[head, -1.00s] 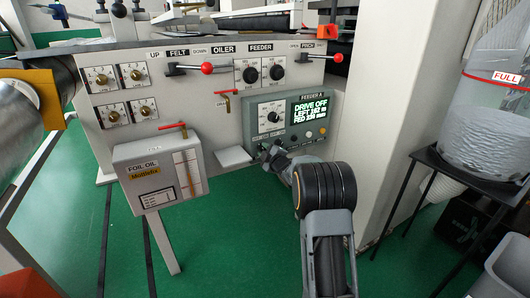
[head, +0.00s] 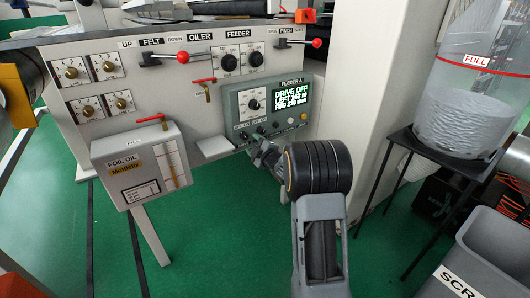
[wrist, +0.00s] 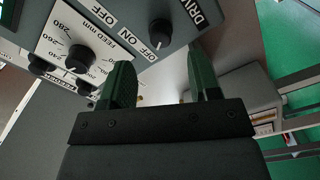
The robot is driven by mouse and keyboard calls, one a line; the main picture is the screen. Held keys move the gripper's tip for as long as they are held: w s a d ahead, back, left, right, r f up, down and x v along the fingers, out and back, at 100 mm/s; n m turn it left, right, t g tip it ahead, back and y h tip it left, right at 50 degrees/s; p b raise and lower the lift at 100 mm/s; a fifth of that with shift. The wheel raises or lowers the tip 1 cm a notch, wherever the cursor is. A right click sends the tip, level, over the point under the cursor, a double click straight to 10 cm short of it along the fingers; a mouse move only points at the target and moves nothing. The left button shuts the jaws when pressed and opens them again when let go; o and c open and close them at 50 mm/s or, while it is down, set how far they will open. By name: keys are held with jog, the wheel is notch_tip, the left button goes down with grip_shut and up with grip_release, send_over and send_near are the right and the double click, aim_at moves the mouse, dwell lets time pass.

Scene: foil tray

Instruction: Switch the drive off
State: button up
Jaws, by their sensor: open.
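The grey FEEDER A panel (head: 237,97) is on the machine front in the head view. Its screen (head: 292,97) reads DRIVE OFF. In the wrist view a black knob (wrist: 160,33) stands by the DRIVE label (wrist: 195,11), with ON and OFF marked beside it. Its pale mark seems to face the nearer OFF, but is small. I cannot tell the gap to the panel. In the head view my gripper (head: 260,150) is at the panel's lower edge, partly hidden by my wrist.
A feed dial (wrist: 80,57) is left of the fingers. The foil oil box (head: 145,165) and a small grey ledge (head: 213,147) are left of my gripper. A white column (head: 360,110) stands close right. A grey SCRAP bin (head: 490,250) is at lower right.

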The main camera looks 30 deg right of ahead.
jog(key=s+p, duration=0.1)
jog(key=s, duration=0.7)
jog(key=shift+d, duration=0.45)
jog(key=shift+r, duration=0.1)
jog(key=s+a+r+m+g+h+p, duration=0.1)
jog(key=s+a+r+m+g+p, duration=0.15)
jog(key=r+p, duration=0.45)
jog(key=s+a+r+m+g+h+p, duration=0.2)
jog(key=r+m+p, duration=0.1)
jog(key=r+p, duration=0.4)
jog(key=s+a+r+m+g+h+p, duration=0.1)
jog(key=s+a+r+m+g+p, duration=0.15)
jog(key=r+p, duration=0.45)
jog(key=s+a+r+m+g+y+p, duration=0.1)
jog(key=s+a+r+m+g+p, duration=0.1)
jog(key=s+r+p, duration=0.5)
jog(key=s+a+r+m+g+y+p, duration=0.1)
jog(key=s+a+r+m+g+p, duration=0.2)
jog(key=s, duration=0.9)
jog(key=a+r+g+p, duration=0.2)
jog(key=a+r+p, duration=0.2)
jog(key=shift+a, duration=0.15)
